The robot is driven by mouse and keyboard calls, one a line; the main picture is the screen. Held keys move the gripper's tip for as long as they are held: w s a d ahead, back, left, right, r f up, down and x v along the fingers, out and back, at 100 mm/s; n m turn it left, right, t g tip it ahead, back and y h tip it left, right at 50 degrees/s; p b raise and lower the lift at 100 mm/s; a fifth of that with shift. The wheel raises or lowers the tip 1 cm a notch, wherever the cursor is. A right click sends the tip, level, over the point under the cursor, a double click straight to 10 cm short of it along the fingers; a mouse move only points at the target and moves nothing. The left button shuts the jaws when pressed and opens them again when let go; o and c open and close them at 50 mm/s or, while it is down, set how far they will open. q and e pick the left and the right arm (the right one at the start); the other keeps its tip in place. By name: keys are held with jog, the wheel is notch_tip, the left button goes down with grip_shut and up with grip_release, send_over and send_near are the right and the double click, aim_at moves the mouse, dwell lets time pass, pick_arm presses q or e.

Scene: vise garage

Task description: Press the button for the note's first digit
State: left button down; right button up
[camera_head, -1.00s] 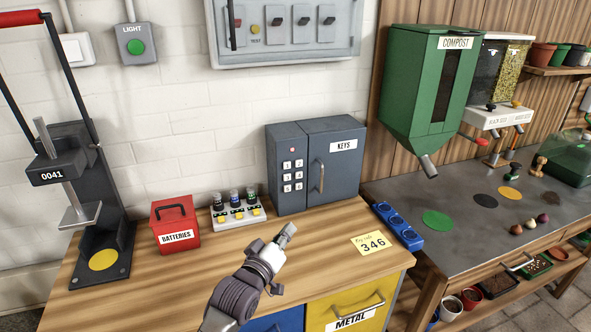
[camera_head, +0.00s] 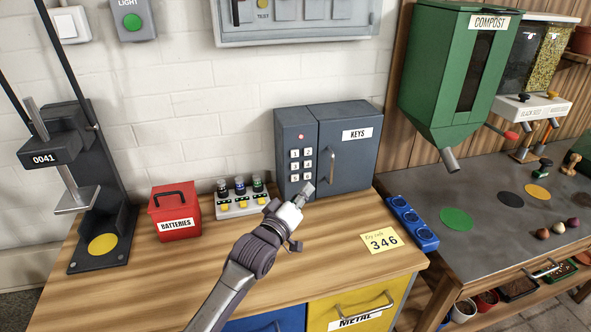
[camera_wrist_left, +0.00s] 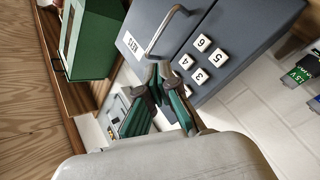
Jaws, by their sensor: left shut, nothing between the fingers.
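The note (camera_head: 381,239) lies on the wooden bench and reads 346, so its first digit is 3. The grey key safe (camera_head: 345,165) stands at the back of the bench, its door shut. Its keypad has white buttons in two columns; button 3 (camera_head: 295,166) is in the left column, middle row. It also shows in the left wrist view (camera_wrist_left: 199,76). My left gripper (camera_head: 307,188) is shut and empty. In the head view its tip overlaps the area just below the lower buttons; I cannot see contact. Fingers hide part of the keypad in the wrist view.
A red batteries box (camera_head: 175,212) and a battery charger (camera_head: 240,198) stand left of the safe. A blue tray (camera_head: 412,222) lies at the bench's right edge. The safe's door handle (camera_head: 331,164) sticks out right of the keypad.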

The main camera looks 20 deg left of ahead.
aim_at(295, 166)
pick_arm(q)
jog(key=w+a+b, duration=0.1)
jog(key=w+a, duration=0.1)
jog(key=w, duration=0.1)
jog(key=w+a+b, duration=0.1)
jog(key=w, duration=0.1)
jog(key=shift+w+a+b, duration=0.15)
jog(key=shift+a+b, duration=0.15)
jog(key=shift+w+a, duration=0.15)
jog(key=shift+w, duration=0.05)
pick_arm(e)
jog(key=f, duration=0.3)
jog(key=shift+w+d+f, duration=0.1)
jog(key=shift+w+d, duration=0.05)
jog(key=shift+d, duration=0.15)
jog(key=shift+w+a, duration=0.15)
jog(key=shift+a, duration=0.05)
pick_arm(q)
jog(key=shift+w+a, duration=0.1)
jog(key=shift+w+a, duration=0.15)
jog(key=shift+w, duration=0.1)
